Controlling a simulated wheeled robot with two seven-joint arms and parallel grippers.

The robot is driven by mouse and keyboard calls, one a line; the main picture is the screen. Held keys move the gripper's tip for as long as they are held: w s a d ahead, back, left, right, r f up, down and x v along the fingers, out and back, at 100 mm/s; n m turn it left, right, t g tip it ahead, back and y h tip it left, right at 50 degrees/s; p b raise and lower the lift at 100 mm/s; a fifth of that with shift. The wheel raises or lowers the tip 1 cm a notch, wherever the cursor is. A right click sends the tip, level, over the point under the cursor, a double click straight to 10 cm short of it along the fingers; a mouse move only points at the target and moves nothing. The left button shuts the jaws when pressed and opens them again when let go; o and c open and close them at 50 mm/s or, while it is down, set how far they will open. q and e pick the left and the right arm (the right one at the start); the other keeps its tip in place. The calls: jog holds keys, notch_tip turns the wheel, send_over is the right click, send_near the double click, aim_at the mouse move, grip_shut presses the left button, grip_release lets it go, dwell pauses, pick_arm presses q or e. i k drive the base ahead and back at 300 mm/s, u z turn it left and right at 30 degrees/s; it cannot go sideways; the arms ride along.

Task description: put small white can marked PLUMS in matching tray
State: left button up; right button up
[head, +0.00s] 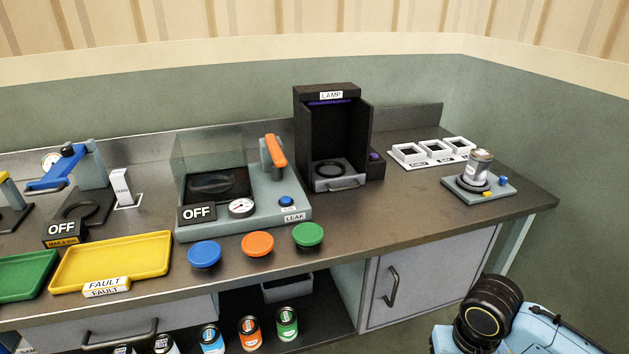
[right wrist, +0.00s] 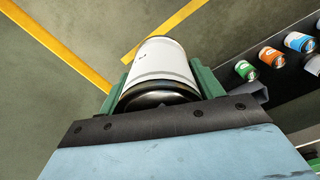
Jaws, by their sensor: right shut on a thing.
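A white can (right wrist: 160,62) with a dark rim is between the green fingers of my right gripper (right wrist: 163,82) in the right wrist view. The gripper is shut on it; no PLUMS marking is readable. In the head view my right arm is at the bottom right, and its gripper and the can are out of frame. A yellow tray (head: 68,268) marked FAULT and a green tray (head: 22,262) lie at the counter's front left. No tray marked PLUMS is seen. My left gripper is not in view.
A grey-and-white can (head: 478,166) stands on a small device (head: 462,190) at the counter's right. Behind it is a white three-opening rack (head: 405,161). A lamp box (head: 326,108) and a leak tester (head: 188,232) stand mid-counter. Coloured cans (head: 287,325) sit on the lower shelf.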

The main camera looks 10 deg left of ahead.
aim_at(89, 266)
jog(key=u, duration=1.75)
